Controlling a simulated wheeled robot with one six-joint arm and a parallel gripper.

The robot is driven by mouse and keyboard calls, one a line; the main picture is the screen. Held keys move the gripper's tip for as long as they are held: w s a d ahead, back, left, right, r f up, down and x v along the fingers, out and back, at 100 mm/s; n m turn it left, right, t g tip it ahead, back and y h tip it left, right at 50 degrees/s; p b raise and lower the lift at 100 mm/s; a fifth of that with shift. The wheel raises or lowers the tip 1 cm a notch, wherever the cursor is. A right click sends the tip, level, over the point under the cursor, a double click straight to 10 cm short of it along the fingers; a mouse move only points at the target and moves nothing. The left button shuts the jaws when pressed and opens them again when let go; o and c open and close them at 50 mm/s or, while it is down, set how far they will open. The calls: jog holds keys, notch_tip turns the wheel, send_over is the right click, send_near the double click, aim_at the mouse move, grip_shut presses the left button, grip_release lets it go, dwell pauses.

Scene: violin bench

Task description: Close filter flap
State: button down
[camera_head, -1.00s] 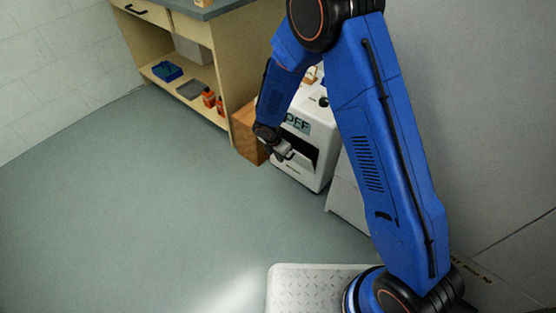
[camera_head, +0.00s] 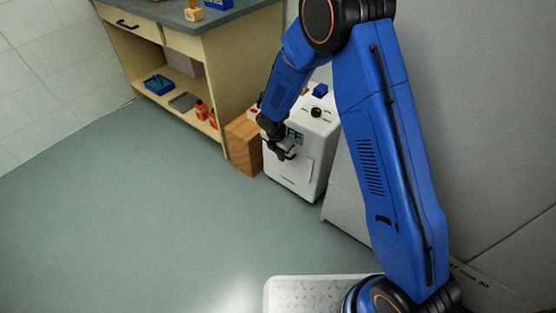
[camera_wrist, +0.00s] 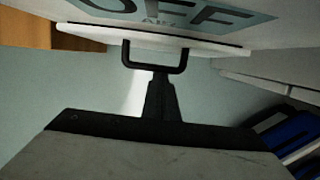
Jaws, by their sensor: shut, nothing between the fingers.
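The filter flap (camera_head: 296,174) is the pale front panel of a white machine (camera_head: 315,160) below its OFF display (camera_head: 295,136). In the head view it lies about flush with the front and no dark opening shows. In the wrist view the flap (camera_wrist: 190,44) is seen nearly edge-on, with a thin dark line along it. Its black loop handle (camera_wrist: 154,68) sticks out towards me. My gripper (camera_head: 282,154) is shut and empty in front of the flap. In the wrist view its fingertips (camera_wrist: 158,78) are at the handle; I cannot tell whether they touch it.
A wooden box (camera_head: 243,147) stands close to the machine's left side. A bench (camera_head: 235,50) with a lower shelf stands behind it, with orange bottles (camera_head: 202,111) and a blue tray (camera_head: 158,85). A grey-white cabinet stands close on the right. The floor in front is clear.

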jog(key=shift+w+d+r, duration=0.25)
jog(key=shift+w, duration=0.25)
jog(key=shift+w+d+r, duration=0.25)
jog(key=shift+w, duration=0.25)
jog(key=w+d+v, duration=0.1)
jog(key=v, duration=0.7)
jog(key=shift+r, duration=0.3)
